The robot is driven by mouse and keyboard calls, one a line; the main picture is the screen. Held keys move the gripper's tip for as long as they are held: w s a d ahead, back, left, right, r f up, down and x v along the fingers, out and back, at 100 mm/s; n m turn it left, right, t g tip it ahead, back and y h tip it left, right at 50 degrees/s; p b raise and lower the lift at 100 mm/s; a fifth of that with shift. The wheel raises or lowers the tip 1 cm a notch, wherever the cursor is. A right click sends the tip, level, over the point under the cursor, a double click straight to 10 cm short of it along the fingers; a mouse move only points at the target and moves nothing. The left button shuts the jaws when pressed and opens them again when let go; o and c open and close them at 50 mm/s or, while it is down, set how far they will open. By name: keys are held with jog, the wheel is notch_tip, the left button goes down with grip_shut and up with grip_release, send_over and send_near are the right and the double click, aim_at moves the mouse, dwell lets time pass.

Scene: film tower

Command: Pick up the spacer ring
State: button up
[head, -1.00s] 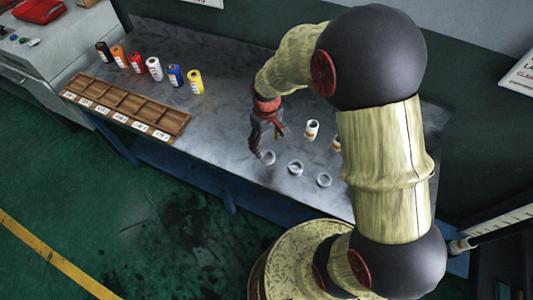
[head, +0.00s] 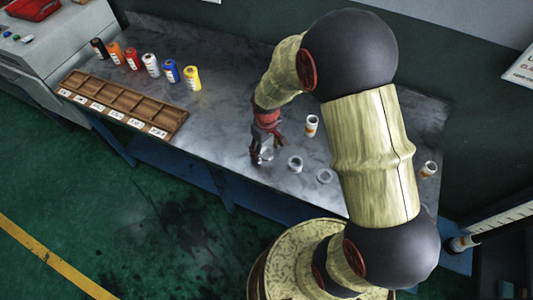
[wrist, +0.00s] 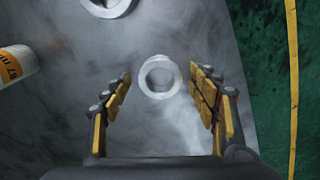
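Three pale spacer rings lie flat in a row along the front of the grey table. The leftmost spacer ring (head: 268,154) is beside my gripper (head: 258,155) in the head view, partly covered by it. In the wrist view this ring (wrist: 160,94) sits between the two spread fingers of my gripper (wrist: 161,82), with space on both sides and no visible contact. The middle ring (head: 295,170) also shows at the top edge of the wrist view (wrist: 107,13). The third ring (head: 324,182) lies to its right. My gripper is open and empty, pointing down.
A white canister with an orange band (head: 311,126) stands behind the rings, and another (head: 430,168) stands far right. Several coloured canisters (head: 151,65) stand behind a wooden compartment tray (head: 122,104) at left. The table's front edge is close to the rings.

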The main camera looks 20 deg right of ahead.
jog(key=c, duration=1)
jog(key=shift+c, duration=0.5)
